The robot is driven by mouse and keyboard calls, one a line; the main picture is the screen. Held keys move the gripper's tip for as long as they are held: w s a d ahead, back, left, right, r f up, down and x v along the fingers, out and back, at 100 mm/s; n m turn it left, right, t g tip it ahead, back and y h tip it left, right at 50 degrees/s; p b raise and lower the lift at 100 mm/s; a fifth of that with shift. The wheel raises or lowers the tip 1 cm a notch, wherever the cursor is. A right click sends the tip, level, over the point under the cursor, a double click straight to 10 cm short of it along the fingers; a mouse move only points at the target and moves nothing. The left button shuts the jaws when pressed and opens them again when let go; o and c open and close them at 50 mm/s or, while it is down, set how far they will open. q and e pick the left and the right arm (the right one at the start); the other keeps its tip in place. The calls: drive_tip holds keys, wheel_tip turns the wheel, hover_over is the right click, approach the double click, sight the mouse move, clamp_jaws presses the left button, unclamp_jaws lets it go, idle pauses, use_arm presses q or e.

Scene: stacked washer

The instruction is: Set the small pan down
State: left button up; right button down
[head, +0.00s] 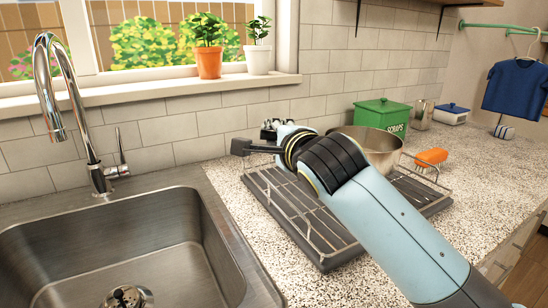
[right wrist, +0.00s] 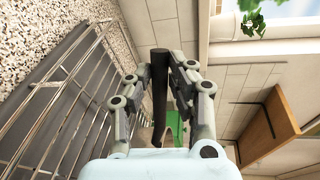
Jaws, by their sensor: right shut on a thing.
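My right gripper (head: 268,140) is above the far left part of the drying rack (head: 308,238). In the right wrist view the gripper (right wrist: 160,85) is shut on a dark handle (right wrist: 160,88) between its fingers. The dark end of this handle (head: 240,147) sticks out left of the gripper in the head view. A round steel vessel (head: 375,138) behind my right forearm looks like the body of the small pan. My arm hides its join to the handle and its underside, so I cannot tell if it touches the rack. My left gripper is not in view.
The steel sink (head: 215,250) and faucet (head: 75,110) are at left. A green soap box (head: 383,113), a metal cup (head: 421,114) and a blue-lidded container (head: 451,113) stand behind. An orange brush (head: 432,156) is at the rack's right. The counter (head: 475,190) right of it is clear.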

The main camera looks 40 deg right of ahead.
drive_tip(key=shift+w+f, duration=0.2)
drive_tip(key=shift+w, duration=0.2)
drive_tip(key=shift+w+f, duration=0.1)
drive_tip(key=shift+f, duration=0.1)
wheel_tip(320, 180, down, 4)
drive_tip(key=shift+r, duration=0.1)
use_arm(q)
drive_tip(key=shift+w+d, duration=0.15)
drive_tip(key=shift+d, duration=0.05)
use_arm(e)
drive_tip(key=c, duration=1.2)
unclamp_jaws()
drive_tip(key=shift+a, duration=0.1)
